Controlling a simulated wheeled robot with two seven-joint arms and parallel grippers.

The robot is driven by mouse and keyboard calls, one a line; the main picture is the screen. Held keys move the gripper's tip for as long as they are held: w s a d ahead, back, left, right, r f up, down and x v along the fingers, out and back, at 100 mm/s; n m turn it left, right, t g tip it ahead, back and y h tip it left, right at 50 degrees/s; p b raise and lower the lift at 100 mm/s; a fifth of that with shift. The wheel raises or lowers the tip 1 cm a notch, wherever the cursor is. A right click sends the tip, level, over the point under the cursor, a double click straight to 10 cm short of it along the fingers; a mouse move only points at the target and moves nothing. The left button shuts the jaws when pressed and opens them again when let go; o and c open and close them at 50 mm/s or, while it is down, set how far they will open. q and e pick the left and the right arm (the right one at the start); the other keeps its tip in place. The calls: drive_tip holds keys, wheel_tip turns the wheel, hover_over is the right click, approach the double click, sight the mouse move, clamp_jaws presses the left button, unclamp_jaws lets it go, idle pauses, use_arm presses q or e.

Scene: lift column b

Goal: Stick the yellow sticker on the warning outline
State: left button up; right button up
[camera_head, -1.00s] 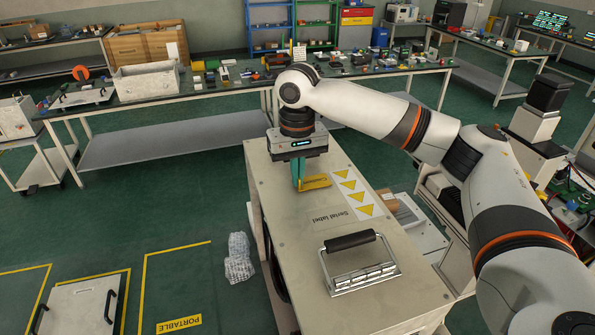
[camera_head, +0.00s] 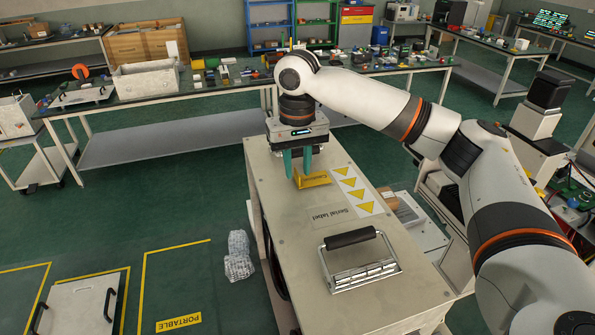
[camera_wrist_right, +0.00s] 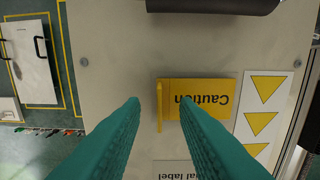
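The yellow sticker (camera_head: 314,179), marked "Caution", lies on the top of the pale cabinet (camera_head: 290,225). In the right wrist view the sticker (camera_wrist_right: 222,99) shows a flat panel and a narrow raised-looking tab along its left edge. No warning outline shows around it; any outline beneath is hidden. My right gripper (camera_head: 298,170) is open, its two teal fingers apart and just above the sticker's tab end. In the right wrist view the fingers (camera_wrist_right: 159,102) stand on either side of the tab with gaps, holding nothing. My left gripper is not in view.
A "Serial label" plate (camera_head: 333,216) and a white strip with yellow triangles (camera_head: 356,190) lie beside the sticker. A black-gripped metal handle (camera_head: 360,262) stands nearer on the cabinet top. A cluttered workbench (camera_head: 230,85) stands behind. The cabinet's near-left top is bare.

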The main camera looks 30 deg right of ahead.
wheel_tip(320, 180, up, 10)
drive_tip(key=shift+r, duration=0.15)
idle(0.7)
